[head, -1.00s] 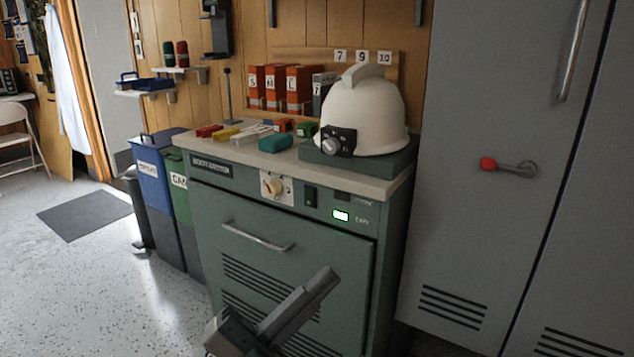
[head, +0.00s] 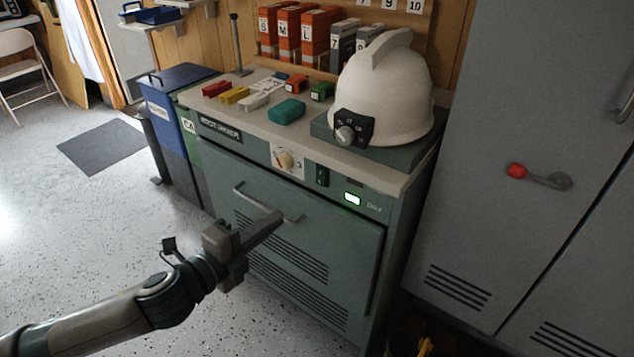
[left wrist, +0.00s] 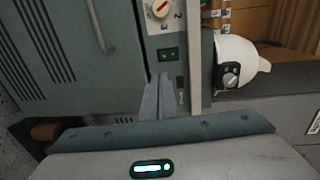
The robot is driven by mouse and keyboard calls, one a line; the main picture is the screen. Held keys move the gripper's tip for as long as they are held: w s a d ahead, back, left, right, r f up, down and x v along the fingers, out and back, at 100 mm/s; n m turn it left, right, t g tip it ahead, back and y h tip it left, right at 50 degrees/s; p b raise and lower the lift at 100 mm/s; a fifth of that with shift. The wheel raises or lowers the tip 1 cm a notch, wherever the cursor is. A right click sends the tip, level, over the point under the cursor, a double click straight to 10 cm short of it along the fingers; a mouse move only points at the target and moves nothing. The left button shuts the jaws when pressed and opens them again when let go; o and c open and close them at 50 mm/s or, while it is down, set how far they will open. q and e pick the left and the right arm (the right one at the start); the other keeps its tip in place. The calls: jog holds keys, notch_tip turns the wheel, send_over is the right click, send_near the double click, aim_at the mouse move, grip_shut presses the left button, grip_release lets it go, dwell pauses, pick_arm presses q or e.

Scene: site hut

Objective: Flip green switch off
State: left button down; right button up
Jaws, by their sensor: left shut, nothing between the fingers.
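The green switch (head: 322,176) is a small dark green rocker on the front panel of the grey-green boot dryer cabinet (head: 360,255). It sits between a round dial (head: 286,160) and a lit indicator (head: 352,198). It also shows in the left wrist view (left wrist: 167,54), just beyond my fingertips; its tilt is too small to tell. My left gripper (head: 277,218) is shut and empty. In the head view it appears in front of the door handle, below and left of the switch. My right gripper is in neither view.
A door handle (head: 245,192) sticks out below the panel. A white helmet (head: 388,95) and several small coloured blocks rest on top. Bins (head: 172,115) stand left of the cabinet and a grey locker (head: 490,120) right. The floor at front left is clear.

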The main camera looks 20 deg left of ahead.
pick_arm(q)
jog(key=shift+w, duration=0.1)
dwell(0.3)
send_near(324, 185)
jog(key=x, duration=0.6)
jog(key=shift+w+a+f, duration=0.25)
jog(key=shift+f, duration=0.1)
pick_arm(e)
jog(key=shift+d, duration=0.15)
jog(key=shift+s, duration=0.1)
pick_arm(q)
jog(key=shift+f, duration=0.1)
jog(key=shift+w+d+f+b, duration=0.1)
jog(key=shift+b, duration=0.25)
jog(key=shift+w, duration=0.1)
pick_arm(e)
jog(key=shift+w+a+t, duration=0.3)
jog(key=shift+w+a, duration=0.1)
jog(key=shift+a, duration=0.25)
